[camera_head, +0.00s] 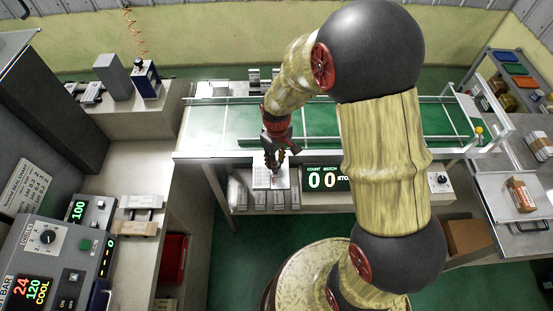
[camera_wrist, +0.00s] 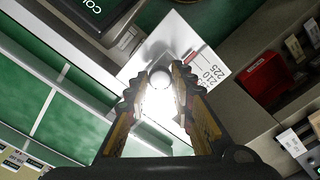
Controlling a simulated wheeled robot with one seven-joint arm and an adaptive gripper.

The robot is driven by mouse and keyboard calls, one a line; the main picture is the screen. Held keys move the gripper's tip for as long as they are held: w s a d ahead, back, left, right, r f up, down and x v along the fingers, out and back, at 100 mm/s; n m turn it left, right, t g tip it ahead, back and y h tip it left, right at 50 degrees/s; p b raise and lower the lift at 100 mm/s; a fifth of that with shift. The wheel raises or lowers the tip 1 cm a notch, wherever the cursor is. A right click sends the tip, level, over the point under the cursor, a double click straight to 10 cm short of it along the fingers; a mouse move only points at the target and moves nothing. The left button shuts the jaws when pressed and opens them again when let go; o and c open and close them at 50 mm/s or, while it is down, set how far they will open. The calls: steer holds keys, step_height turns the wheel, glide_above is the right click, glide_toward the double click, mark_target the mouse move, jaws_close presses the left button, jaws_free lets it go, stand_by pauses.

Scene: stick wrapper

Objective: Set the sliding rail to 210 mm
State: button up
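A pale round knob (camera_wrist: 160,79) shows between my fingertips, partly lost in bright glare. My gripper (camera_wrist: 160,72) has its two fingers apart on either side of the knob. I cannot tell whether they press on it. In the head view my gripper (camera_head: 273,164) points down at the plate (camera_head: 263,177) at the front edge of the green conveyor. The pointer or rail position on the scale is hidden.
The green conveyor (camera_head: 215,120) lies behind, with thin guide rails. A control box (camera_head: 50,240) with lit readouts stands at lower left. A red bin (camera_wrist: 267,78) shows in the wrist view.

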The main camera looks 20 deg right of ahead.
steer(key=o, duration=0.4)
step_height(320, 180, up, 12)
stand_by(0.7)
stand_by(0.5)
steer(key=s+r+m+t+b, duration=0.1)
steer(key=s+r+t+b, duration=0.1)
steer(key=s, duration=0.4)
steer(key=s+d+r+m+t+b, duration=0.1)
steer(key=s+r+m+b, duration=0.1)
steer(key=s, duration=0.4)
steer(key=s+r+m+t+b, duration=0.2)
steer(key=s+r+b, duration=0.2)
steer(key=s+b, duration=0.1)
steer(key=shift+s+d+t+b, duration=0.2)
steer(key=shift+s+t+b, duration=0.15)
steer(key=shift+s, duration=0.15)
